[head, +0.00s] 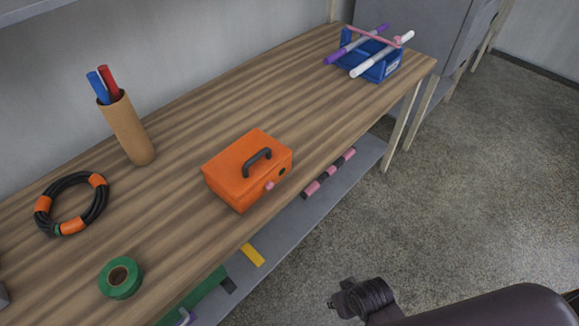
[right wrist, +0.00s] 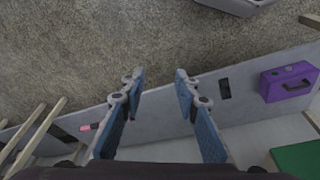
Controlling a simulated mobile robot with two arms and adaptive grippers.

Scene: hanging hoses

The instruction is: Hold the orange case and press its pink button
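The orange case (head: 237,178) stands on the wooden bench near its front edge, with a dark handle (head: 258,160) on top. Its pink button (head: 269,185) is on the side facing the aisle, beside a dark round spot (head: 282,171). My right arm comes in at the lower right of the head view, apart from the case and out over the floor side. In the right wrist view my right gripper (right wrist: 159,76) is open, with nothing between its fingers. The orange case does not show in that view. My left gripper is not in view.
On the bench (head: 200,118) are a cardboard tube with markers (head: 130,128), a hose coil (head: 97,205), green tape (head: 120,279) and a blue caddy (head: 381,70). A lower shelf (head: 345,180) holds pink-and-black pieces. A purple case (right wrist: 289,83) shows in the right wrist view.

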